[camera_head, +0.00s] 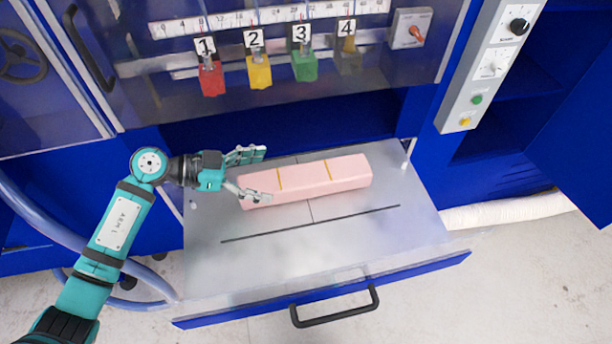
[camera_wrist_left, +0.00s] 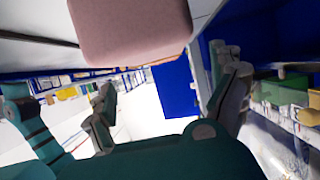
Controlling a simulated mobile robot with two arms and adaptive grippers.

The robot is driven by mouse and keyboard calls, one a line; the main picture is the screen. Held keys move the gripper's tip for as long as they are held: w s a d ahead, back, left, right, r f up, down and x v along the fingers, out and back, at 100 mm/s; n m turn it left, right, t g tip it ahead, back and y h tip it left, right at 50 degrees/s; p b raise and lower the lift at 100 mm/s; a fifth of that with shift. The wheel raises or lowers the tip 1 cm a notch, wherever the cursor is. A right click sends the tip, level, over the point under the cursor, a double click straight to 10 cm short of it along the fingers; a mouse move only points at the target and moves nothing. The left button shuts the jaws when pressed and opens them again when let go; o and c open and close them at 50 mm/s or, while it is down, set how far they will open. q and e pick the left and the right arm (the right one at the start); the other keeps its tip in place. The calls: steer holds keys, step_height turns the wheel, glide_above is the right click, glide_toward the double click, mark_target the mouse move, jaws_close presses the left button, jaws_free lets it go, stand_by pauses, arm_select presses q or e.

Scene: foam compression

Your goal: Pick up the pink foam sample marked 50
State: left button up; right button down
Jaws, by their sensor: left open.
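The pink foam sample (camera_head: 320,181) is a long block with two thin yellow lines across it. It lies lengthwise on the grey drawer tray (camera_head: 330,260); no 50 mark is legible. My left gripper (camera_head: 262,175) is open at the block's left end, one finger behind it and the other over or near its front left corner. I cannot tell whether they touch. In the left wrist view, the block's end (camera_wrist_left: 130,30) fills the top, beyond the open fingers (camera_wrist_left: 168,105). My right gripper is not visible.
Red (camera_head: 211,77), yellow (camera_head: 259,73), green (camera_head: 304,67) and dark tags numbered 1 to 4 hang above the tray. A control panel (camera_head: 490,65) stands at the right. The drawer's black handle (camera_head: 335,310) is at the front. The tray's front half is clear.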

mark_target(287, 178)
arm_select(q)
steer(key=shift+d+f, duration=0.1)
steer(key=shift+d, duration=0.15)
steer(key=shift+w+d, duration=0.1)
steer(key=shift+d, duration=0.15)
steer(key=p+x, duration=0.1)
steer(key=x, duration=0.2)
steer(key=shift+d+f, duration=0.2)
steer(key=shift+d, duration=0.1)
steer(key=shift+w+d+f+p, duration=0.15)
steer(key=shift+d+f+p, duration=0.15)
steer(key=shift+d, duration=0.15)
steer(key=shift+a, duration=0.1)
steer(key=c, duration=1)
steer(key=shift+c, duration=0.5)
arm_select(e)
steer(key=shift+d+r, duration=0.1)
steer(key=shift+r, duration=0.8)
